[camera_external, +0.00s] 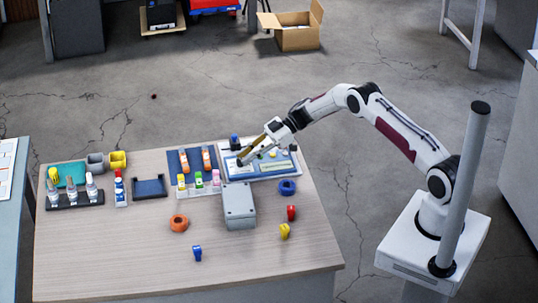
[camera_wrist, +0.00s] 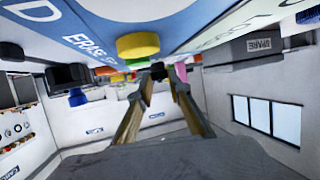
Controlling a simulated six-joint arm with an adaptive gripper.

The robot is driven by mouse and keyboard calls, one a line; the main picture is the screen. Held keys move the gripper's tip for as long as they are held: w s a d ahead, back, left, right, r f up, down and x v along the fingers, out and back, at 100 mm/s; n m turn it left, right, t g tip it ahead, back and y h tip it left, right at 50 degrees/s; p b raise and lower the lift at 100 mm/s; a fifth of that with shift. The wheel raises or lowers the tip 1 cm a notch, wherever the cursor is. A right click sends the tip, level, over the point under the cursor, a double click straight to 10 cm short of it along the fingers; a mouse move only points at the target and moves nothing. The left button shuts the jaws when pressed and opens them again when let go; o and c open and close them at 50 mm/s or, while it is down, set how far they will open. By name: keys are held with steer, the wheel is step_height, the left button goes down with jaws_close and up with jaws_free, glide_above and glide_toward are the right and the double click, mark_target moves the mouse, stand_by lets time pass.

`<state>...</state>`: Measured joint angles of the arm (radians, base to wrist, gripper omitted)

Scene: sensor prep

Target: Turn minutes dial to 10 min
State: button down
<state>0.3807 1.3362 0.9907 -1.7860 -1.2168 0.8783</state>
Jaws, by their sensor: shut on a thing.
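A white and blue panel board (camera_external: 284,172) lies at the back right of the table. My gripper (camera_external: 241,161) reaches down from the right, tilted, with its tips at the board's left part. In the wrist view the two brass-coloured fingers of my gripper (camera_wrist: 160,76) converge on a small dark thing (camera_wrist: 158,72) that looks like a knob. The fingers hide most of it. No minute marks are legible, so I cannot tell which dial it is or where it points.
A grey box (camera_external: 238,206) stands just in front of the board. Small coloured bottles (camera_external: 198,179) stand to its left, and a blue ring (camera_external: 287,187) lies to the right. The front left of the table is clear.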

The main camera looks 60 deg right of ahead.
steer(key=shift+w+a+r+n+g+y, duration=0.15)
steer(key=shift+n+g+y, duration=0.25)
steer(key=shift+n+g, duration=0.35)
stand_by(0.4)
steer(key=c, duration=1.9)
jaws_free()
steer(key=shift+d, duration=0.2)
steer(key=shift+d, duration=0.15)
steer(key=v, duration=1.1)
steer(key=shift+s+d+r, duration=0.2)
steer(key=shift+s, duration=0.05)
steer(key=shift+w, duration=0.1)
